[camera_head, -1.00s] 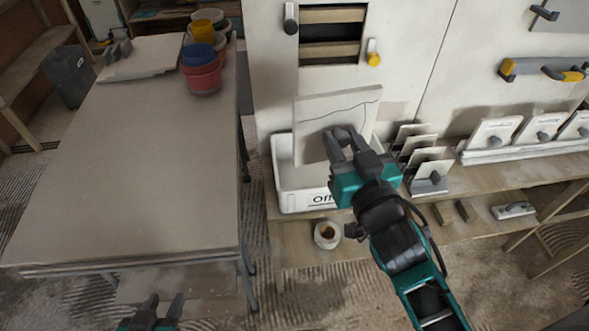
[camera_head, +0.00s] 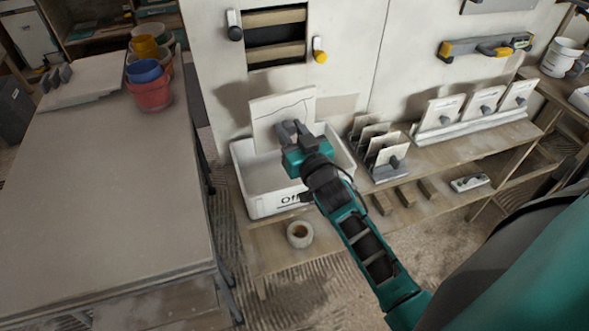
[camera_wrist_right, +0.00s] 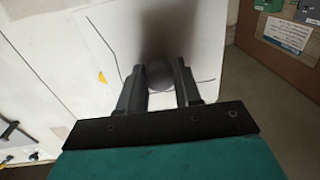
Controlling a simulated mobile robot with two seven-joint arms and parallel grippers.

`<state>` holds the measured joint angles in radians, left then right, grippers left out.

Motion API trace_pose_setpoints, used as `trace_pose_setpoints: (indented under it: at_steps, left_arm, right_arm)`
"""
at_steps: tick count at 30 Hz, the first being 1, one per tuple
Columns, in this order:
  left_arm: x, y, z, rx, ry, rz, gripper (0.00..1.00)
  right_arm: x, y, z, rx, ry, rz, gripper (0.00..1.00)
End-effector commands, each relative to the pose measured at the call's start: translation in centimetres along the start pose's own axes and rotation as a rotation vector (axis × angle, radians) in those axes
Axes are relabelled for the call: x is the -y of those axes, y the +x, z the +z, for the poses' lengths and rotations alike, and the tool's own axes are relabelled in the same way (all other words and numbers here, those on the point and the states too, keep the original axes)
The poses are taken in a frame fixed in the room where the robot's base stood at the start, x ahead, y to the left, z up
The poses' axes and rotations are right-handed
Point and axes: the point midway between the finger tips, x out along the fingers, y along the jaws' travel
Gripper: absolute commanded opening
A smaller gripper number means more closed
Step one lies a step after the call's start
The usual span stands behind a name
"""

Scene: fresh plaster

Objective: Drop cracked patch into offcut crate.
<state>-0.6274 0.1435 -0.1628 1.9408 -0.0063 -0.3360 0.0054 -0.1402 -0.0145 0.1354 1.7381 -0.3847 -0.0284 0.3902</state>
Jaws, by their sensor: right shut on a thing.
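The cracked patch (camera_head: 279,107) is a pale square panel with a dark crack line across its upper part. My right gripper (camera_head: 291,130) is shut on it by a grey knob, which shows between the fingers in the right wrist view (camera_wrist_right: 160,76). The patch is upright and slightly tilted, at the back of the white offcut crate (camera_head: 272,204). Its lower part is hidden by the gripper, so I cannot tell whether it touches the crate. The crate stands open on a low wooden shelf, its label partly covered by my arm. My left gripper is not in view.
A rack of small panels (camera_head: 387,150) stands right of the crate, with larger knobbed panels (camera_head: 481,106) beyond. A tape roll (camera_head: 299,234) sits in front of the crate. A large table (camera_head: 105,190) with stacked buckets (camera_head: 150,88) is at left. The wall is close behind.

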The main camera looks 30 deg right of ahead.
Motion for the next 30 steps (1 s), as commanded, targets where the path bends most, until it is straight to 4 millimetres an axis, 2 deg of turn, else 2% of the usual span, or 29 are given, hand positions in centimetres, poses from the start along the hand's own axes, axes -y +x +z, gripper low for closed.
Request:
trace_pose_setpoints:
  at_steps: [3,9,17,27,30]
  left_arm:
    - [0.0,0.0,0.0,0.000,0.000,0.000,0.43]
    - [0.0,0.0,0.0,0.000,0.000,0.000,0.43]
    - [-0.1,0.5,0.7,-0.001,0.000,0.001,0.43]
    - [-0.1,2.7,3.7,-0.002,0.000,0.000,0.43]
    - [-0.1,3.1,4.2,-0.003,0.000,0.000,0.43]
  right_arm:
    - [-2.2,1.9,1.5,-0.003,0.002,0.043,0.07]
    - [-4.2,3.2,2.9,-0.004,0.000,0.082,0.07]
    - [-4.5,3.4,4.4,-0.003,-0.001,0.090,0.07]
    - [-4.5,3.3,8.4,-0.003,-0.002,0.089,0.07]
    - [-4.5,3.3,9.1,-0.003,0.000,0.089,0.07]
